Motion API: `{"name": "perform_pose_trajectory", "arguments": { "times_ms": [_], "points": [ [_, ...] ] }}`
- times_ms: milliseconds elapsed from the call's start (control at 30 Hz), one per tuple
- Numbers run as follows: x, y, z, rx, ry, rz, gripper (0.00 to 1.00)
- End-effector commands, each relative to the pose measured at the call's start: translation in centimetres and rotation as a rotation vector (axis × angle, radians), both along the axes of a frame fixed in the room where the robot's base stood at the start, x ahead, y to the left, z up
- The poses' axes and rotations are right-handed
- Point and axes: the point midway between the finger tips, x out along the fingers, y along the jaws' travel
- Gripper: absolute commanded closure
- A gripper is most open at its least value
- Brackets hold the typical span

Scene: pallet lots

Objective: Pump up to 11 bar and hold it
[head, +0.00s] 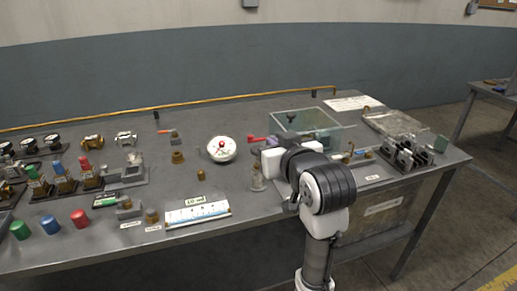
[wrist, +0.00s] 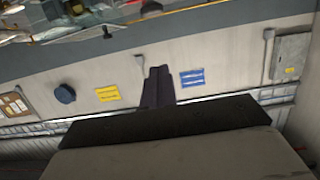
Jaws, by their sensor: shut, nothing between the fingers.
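A round white dial gauge (head: 222,150) with a red mark at its centre lies on the grey bench; its reading is too small to make out. A red handle (head: 256,139) shows just left of my arm, beside a clear greenish box (head: 312,122). I cannot tell whether it is the pump lever. My gripper (wrist: 158,72) shows in the wrist view as two dark fingers pressed together, with nothing between them. In the head view my arm hides the gripper and part of what is behind it, so contact with the handle cannot be told.
The bench (head: 110,236) holds brass fittings (head: 178,157), a white scale plate (head: 197,214), coloured caps (head: 79,218) and small valves at left. Metal blocks (head: 405,152) and a clear bag (head: 392,122) lie at right.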

Motion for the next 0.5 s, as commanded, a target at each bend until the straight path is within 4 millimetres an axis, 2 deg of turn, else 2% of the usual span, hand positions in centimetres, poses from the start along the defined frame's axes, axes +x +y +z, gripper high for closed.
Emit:
{"name": "perform_pose_trajectory", "arguments": {
  "times_ms": [333,500],
  "points": [
    [0.1,0.1,0.0,0.0,0.001,0.001,1.0],
    [1.5,0.5,-0.3,0.001,0.004,0.004,1.0]
  ]
}}
